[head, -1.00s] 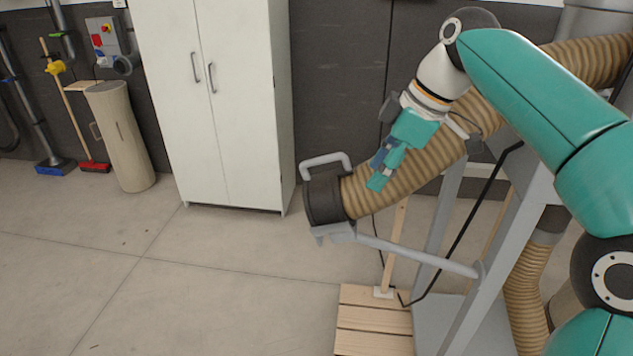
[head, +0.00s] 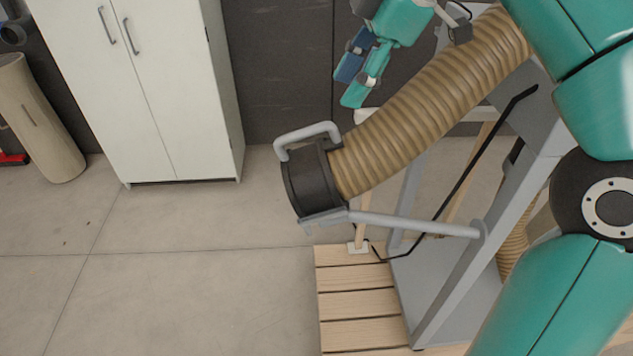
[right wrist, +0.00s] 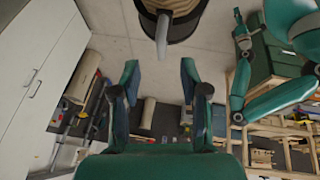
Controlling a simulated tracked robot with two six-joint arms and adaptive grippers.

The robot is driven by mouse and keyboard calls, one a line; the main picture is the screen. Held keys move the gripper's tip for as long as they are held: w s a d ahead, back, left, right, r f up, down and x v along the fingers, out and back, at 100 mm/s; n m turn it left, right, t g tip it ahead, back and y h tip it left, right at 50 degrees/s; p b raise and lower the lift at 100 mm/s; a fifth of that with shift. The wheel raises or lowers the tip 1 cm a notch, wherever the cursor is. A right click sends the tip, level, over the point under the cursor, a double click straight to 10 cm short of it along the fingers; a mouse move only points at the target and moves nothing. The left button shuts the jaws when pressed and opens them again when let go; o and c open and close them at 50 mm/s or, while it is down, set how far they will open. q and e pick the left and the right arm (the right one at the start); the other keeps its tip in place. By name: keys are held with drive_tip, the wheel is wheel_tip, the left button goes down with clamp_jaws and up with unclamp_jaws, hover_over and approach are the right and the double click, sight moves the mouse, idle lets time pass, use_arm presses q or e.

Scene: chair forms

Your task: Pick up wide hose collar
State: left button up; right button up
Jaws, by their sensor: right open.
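The wide hose collar (head: 308,184) is a black ring with a grey loop handle (head: 308,136) on the end of a thick tan ribbed hose (head: 430,105). It rests tilted on a grey bracket at the middle of the head view. My right gripper (head: 351,82) is open and empty, above and to the right of the collar, behind the hose in the picture and apart from the handle. In the right wrist view the two spread fingers (right wrist: 161,80) show nothing between them, and the handle (right wrist: 162,35) and collar (right wrist: 184,32) are at the top edge. I see no left gripper in the head view.
A grey stand (head: 460,262) with a bracket arm carries the hose. A wooden pallet (head: 360,304) lies below it. A white cabinet (head: 150,95) and a beige cylinder (head: 40,115) stand at left. The floor left of the collar is open.

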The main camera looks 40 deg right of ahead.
sight(319, 127)
drive_tip(key=b+x, duration=0.1)
drive_tip(key=x, duration=0.3)
drive_tip(key=shift+f, duration=0.1)
drive_tip(key=shift+b+x, duration=0.35)
drive_tip(key=shift+x, duration=2.45)
drive_tip(key=shift+w+a, duration=0.15)
drive_tip(key=shift+a, duration=0.05)
clamp_jaws()
drive_tip(key=shift+r, duration=0.2)
